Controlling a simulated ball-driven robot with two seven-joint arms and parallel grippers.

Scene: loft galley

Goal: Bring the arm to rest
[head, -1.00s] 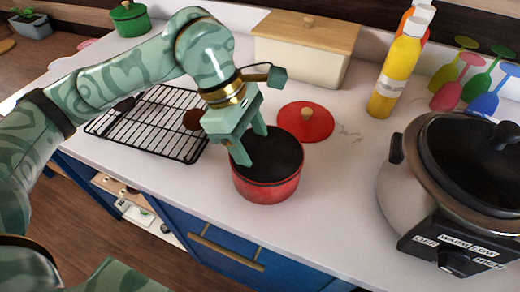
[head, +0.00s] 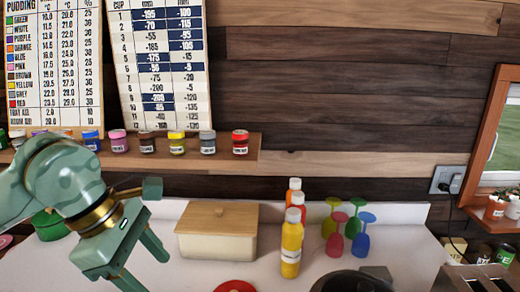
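My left arm comes in from the left. Its green gripper (head: 145,270) hangs over the white counter (head: 190,274) at the lower left of the head view. Its two fingers are spread apart, with nothing seen between them. The fingertips are near the bottom edge of the picture. My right gripper is not in view.
A cream box with a wooden lid (head: 217,233) stands right of the gripper. Behind my arm is a green pot (head: 48,226). A shelf of jars (head: 178,143) runs above.

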